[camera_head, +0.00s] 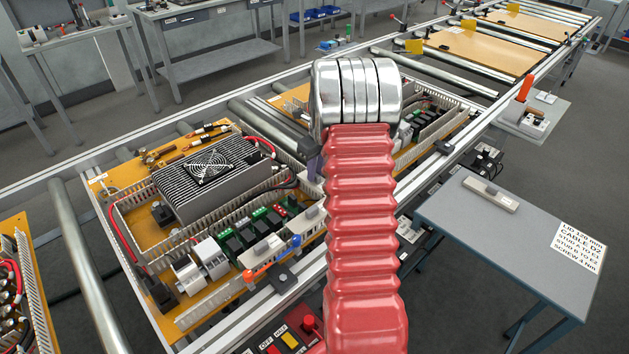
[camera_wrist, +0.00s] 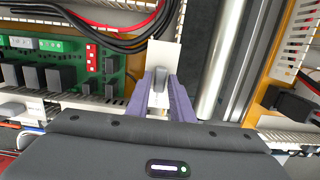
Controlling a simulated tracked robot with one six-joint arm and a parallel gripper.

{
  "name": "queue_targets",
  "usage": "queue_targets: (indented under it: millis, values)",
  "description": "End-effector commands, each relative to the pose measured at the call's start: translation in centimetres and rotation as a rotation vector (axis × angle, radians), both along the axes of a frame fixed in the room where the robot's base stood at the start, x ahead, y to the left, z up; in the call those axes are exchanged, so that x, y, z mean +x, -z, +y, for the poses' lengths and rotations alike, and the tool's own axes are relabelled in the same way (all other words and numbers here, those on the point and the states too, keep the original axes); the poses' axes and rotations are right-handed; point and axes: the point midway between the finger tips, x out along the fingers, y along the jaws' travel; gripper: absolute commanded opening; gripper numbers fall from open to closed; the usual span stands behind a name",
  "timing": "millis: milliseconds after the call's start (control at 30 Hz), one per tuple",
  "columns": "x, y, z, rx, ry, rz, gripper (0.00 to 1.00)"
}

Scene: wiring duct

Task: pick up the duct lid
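The duct lid (camera_wrist: 164,55) is a pale, narrow strip with a grey raised grip in its middle, seen in the wrist view beyond and between my fingertips. My gripper (camera_wrist: 160,85) has two purple fingers, one on each side of that grip, and looks shut on it. The strip overlaps the view of black and red cables and the panel's edge; its height above them is hard to judge.
The wiring panel below holds slotted ducts, a finned heat sink (camera_head: 205,172) and green boards (camera_head: 245,232). A roller (camera_wrist: 222,60) runs right of the gripper in the wrist view. A grey side table (camera_head: 460,235) carries another pale bar with a raised grip (camera_head: 490,194) and a printed label (camera_head: 578,245).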

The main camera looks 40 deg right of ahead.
Motion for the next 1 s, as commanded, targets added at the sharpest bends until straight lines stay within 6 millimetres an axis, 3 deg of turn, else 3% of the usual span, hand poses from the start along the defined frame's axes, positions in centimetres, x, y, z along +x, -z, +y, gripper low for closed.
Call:
queue_targets:
  millis: [267,667,867,1000]
  values:
    - [0.0,0.0,0.0,0.0,0.0,0.0,0.01]
    - [0.0,-0.3,0.0,-0.001,0.0,-0.001,0.0]
    - [0.1,-2.4,0.0,-0.003,-0.001,-0.003,0.0]
    - [0.1,-4.8,-0.1,-0.003,-0.001,-0.003,0.0]
